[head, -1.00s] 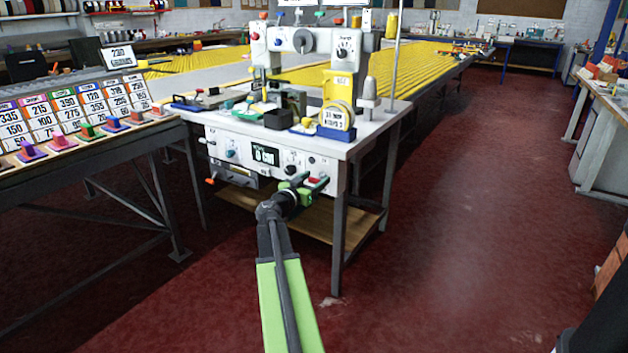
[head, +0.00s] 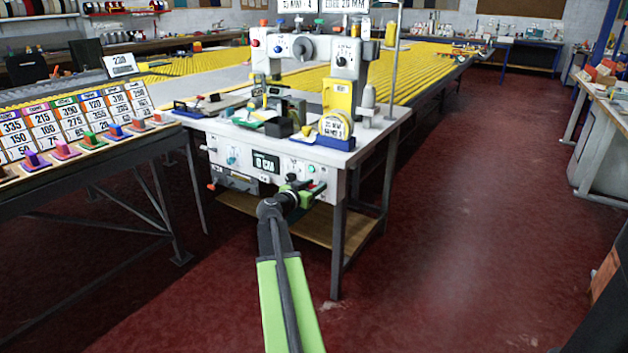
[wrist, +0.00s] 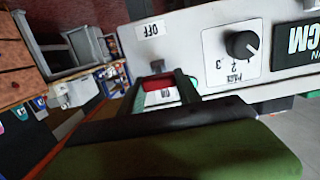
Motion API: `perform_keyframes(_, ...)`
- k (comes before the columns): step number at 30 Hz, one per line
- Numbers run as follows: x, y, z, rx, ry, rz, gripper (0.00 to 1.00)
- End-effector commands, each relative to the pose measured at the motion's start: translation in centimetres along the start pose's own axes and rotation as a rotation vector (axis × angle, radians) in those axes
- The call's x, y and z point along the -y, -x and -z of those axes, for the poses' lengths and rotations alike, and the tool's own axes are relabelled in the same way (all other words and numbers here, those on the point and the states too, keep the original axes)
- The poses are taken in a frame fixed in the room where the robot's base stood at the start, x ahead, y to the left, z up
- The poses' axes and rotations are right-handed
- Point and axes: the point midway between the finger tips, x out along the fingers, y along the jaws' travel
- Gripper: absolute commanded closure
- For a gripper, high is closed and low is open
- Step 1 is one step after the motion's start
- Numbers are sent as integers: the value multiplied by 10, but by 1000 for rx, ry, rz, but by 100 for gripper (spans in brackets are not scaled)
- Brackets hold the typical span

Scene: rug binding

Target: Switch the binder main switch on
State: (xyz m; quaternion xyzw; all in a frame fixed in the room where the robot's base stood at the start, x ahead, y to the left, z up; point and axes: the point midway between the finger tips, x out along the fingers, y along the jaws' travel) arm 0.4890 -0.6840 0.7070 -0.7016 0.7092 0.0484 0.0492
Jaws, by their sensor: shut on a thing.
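The binder (head: 320,55) stands on a white table with a control panel (head: 235,160) along its front. My gripper (head: 301,188) is at the panel's lower right in the head view. In the wrist view, the panel is upside down and my gripper's dark fingers are shut on the red main switch (wrist: 157,84), which shows between them. A pale label by the switch is partly hidden by the fingers. An OFF label (wrist: 151,30) is on the panel close by. The switch's exact position is hard to tell.
A dial (wrist: 241,44) and a dark display (head: 265,162) are beside the switch. A small green lamp (head: 311,169) shows on the panel. A board of number cards (head: 75,118) stands on the left table. The red floor to the right is clear.

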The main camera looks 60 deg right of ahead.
Motion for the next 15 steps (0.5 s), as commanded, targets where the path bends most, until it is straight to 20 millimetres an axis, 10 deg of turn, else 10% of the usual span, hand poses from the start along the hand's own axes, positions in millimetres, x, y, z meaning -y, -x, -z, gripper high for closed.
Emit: perform_keyframes(15, 0, -6, 20, 301, 2, -1, 100)
